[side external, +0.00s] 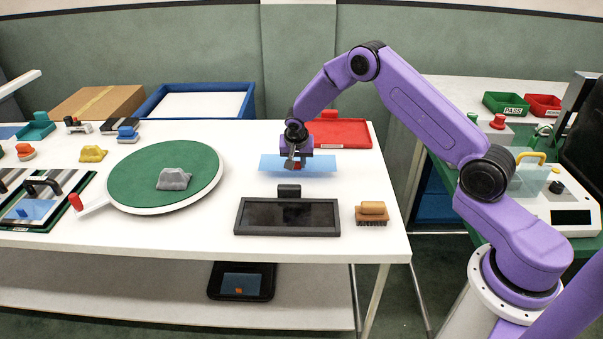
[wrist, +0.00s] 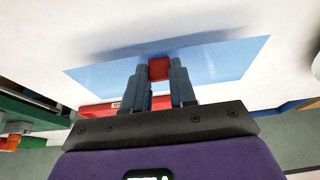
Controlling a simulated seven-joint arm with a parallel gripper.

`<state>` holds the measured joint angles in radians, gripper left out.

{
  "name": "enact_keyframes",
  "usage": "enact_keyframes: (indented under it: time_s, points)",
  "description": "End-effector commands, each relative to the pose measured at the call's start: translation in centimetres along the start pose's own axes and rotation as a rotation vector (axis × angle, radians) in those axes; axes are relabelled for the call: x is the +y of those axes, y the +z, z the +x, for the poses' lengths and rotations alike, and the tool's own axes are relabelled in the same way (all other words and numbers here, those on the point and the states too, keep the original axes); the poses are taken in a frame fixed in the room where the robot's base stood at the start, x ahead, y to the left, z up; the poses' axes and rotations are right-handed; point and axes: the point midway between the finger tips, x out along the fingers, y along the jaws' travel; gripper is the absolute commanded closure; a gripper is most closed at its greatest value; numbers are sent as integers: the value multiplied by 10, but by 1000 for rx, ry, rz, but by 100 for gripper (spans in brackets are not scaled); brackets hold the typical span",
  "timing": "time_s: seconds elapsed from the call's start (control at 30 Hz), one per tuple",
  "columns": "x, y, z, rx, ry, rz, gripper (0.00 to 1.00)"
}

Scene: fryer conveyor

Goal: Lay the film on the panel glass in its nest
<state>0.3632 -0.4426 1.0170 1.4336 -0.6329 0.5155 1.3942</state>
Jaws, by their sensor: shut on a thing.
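The film is a light blue, see-through sheet (side external: 275,164) with a small red tab (wrist: 158,69). My gripper (side external: 290,162) is shut on the red tab and holds the film about level above the white table. In the wrist view the film (wrist: 220,65) spreads to both sides of my gripper (wrist: 158,78). The dark panel glass (side external: 288,217) lies in a black framed nest (side external: 336,217) nearer the front edge, with a black block (side external: 289,191) at its back side. In the side view, the film is behind the nest and apart from it.
A wooden-handled brush (side external: 372,213) stands right of the nest. A green round disc (side external: 150,190) with a grey block (side external: 174,179) is to the left. A red tray (side external: 350,133) lies behind my gripper. White table is bare between the disc and the nest.

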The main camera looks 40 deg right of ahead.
Motion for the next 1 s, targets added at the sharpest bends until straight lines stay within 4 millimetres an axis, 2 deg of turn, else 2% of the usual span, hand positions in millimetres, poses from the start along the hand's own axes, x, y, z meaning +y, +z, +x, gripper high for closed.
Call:
enact_keyframes:
  time_s: [0.47, 1.0]
  points:
    - [0, -2, -5, 0, -1, 0, 96]
    - [0, -16, -39, 1, -1, 0, 96]
